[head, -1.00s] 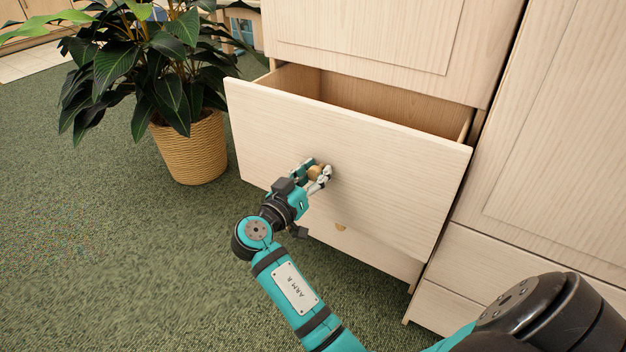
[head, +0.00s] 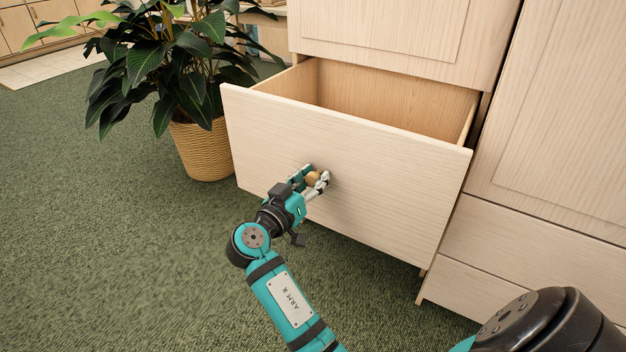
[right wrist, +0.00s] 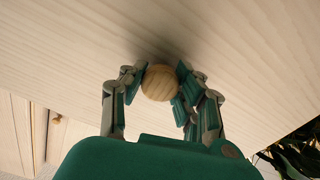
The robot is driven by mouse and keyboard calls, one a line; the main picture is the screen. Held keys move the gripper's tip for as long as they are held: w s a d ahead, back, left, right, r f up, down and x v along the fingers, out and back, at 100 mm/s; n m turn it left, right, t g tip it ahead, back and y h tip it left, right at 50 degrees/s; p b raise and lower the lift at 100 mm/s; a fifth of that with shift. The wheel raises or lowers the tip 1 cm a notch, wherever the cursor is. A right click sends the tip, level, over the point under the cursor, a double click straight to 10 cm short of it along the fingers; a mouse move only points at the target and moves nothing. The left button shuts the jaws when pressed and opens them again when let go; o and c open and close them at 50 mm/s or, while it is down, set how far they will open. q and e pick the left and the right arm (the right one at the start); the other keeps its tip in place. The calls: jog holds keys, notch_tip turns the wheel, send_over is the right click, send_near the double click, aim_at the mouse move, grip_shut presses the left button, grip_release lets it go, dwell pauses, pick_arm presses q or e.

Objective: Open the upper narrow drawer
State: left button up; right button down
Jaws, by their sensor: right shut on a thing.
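The upper narrow drawer (head: 375,180) of the pale wooden cabinet is pulled well out, and its empty-looking inside shows behind the front panel. Its round wooden knob (right wrist: 160,82) sits between the fingers in the right wrist view. My right gripper (head: 316,179) is shut on the knob at the middle of the drawer front. Part of the knob is hidden by the fingers in the head view. My left gripper is not in view.
A leafy plant in a woven pot (head: 203,150) stands close to the left of the drawer. A cabinet with closed lower drawers (head: 530,245) is at the right. Green carpet (head: 130,260) is free at the left and front.

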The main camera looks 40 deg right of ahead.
jog(key=c, duration=0.9)
grip_release()
jog(key=shift+a, duration=0.1)
